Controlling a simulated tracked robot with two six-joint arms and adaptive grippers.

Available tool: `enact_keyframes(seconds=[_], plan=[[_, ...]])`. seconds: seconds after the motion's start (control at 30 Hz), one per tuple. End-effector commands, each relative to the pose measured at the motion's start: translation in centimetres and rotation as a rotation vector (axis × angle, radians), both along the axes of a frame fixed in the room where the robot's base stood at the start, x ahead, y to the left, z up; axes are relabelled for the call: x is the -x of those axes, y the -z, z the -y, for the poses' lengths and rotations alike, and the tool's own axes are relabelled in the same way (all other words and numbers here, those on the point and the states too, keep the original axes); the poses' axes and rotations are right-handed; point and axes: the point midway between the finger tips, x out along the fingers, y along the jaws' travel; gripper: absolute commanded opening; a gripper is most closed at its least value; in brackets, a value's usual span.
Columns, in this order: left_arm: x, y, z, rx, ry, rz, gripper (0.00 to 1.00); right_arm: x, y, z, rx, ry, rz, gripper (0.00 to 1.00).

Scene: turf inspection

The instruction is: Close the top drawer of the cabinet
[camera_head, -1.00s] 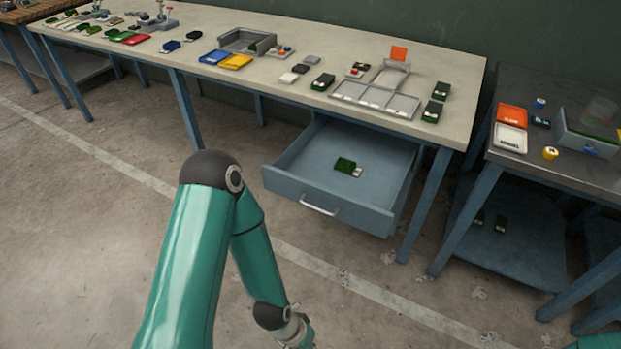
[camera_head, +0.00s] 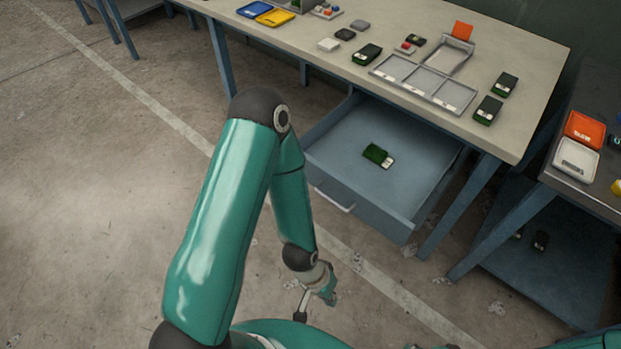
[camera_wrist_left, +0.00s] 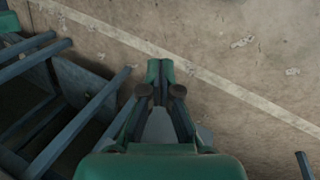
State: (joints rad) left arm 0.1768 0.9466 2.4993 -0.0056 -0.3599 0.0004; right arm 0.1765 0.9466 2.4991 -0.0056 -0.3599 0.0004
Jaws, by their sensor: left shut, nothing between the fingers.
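The blue-grey drawer (camera_head: 362,202) stands pulled out under the workbench (camera_head: 400,62). It is the only drawer I see, and its front has a pale bar handle (camera_head: 335,200). A small green device (camera_head: 377,155) with a white end lies on its floor. My left gripper (camera_head: 329,290) is in front of and below the drawer front, apart from the handle. In the left wrist view my left gripper (camera_wrist_left: 160,72) is shut and empty, with bare floor beyond its tips. My right gripper is out of view.
The bench top holds a grey sectioned tray (camera_head: 425,85), several dark devices and yellow (camera_head: 275,17) and blue pieces. A second table (camera_head: 560,180) with an orange tray (camera_head: 585,130) and a lower shelf stands at the right. Open concrete floor (camera_head: 90,200) lies at the left.

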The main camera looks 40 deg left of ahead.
Motion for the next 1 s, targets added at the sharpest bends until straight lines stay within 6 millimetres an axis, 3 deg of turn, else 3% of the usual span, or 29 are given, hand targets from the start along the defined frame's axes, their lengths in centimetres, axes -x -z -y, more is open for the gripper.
enact_keyframes(seconds=[0.03,0.23,0.37,0.5,0.7,0.87,1.0], plan=[[-0.1,0.0,0.0,0.000,0.000,0.002,0.00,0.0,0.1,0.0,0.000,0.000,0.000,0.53],[-2.5,1.4,-1.4,-0.008,0.029,0.108,0.00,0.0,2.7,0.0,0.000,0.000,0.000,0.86],[-6.2,2.7,-4.1,-0.041,0.091,0.292,0.00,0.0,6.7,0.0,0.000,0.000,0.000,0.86],[-11.0,3.4,-8.7,-0.142,0.198,0.567,0.00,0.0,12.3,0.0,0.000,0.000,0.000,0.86],[-15.2,1.8,-15.9,-0.408,0.393,0.953,0.00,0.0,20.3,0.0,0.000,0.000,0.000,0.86],[-15.7,-0.4,-20.7,-0.699,0.576,1.191,0.00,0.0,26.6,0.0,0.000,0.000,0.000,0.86],[-14.4,-2.2,-23.4,-0.991,0.759,1.334,0.00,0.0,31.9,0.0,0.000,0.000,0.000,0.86]])
